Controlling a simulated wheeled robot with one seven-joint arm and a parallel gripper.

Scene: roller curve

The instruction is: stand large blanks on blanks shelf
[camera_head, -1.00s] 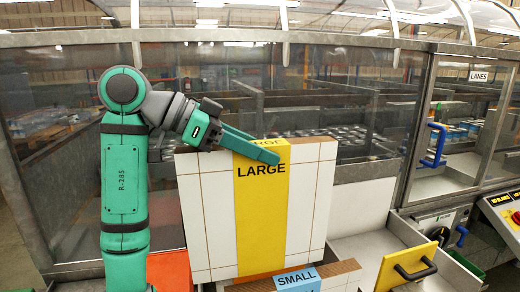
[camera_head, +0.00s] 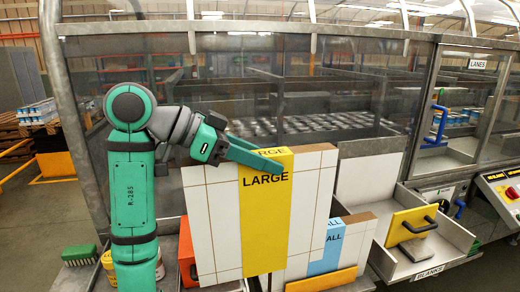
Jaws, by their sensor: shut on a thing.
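A large blank, a white panel stack with brown line marks and a yellow band reading LARGE (camera_head: 264,225), stands upright in the middle of the head view. My gripper (camera_head: 258,154) is shut on it at its top edge, one green finger lying across the front of the yellow band. The other finger is mostly hidden behind the blank. A label reading BLANKS (camera_head: 429,271) is on a metal edge at the lower right.
A metal tray (camera_head: 458,238) at the right holds a yellow plate with a dark handle (camera_head: 410,225). An orange box (camera_head: 187,255) and a green brush (camera_head: 79,253) are at the lower left. A glazed guard wall with a metal frame (camera_head: 240,42) stands behind.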

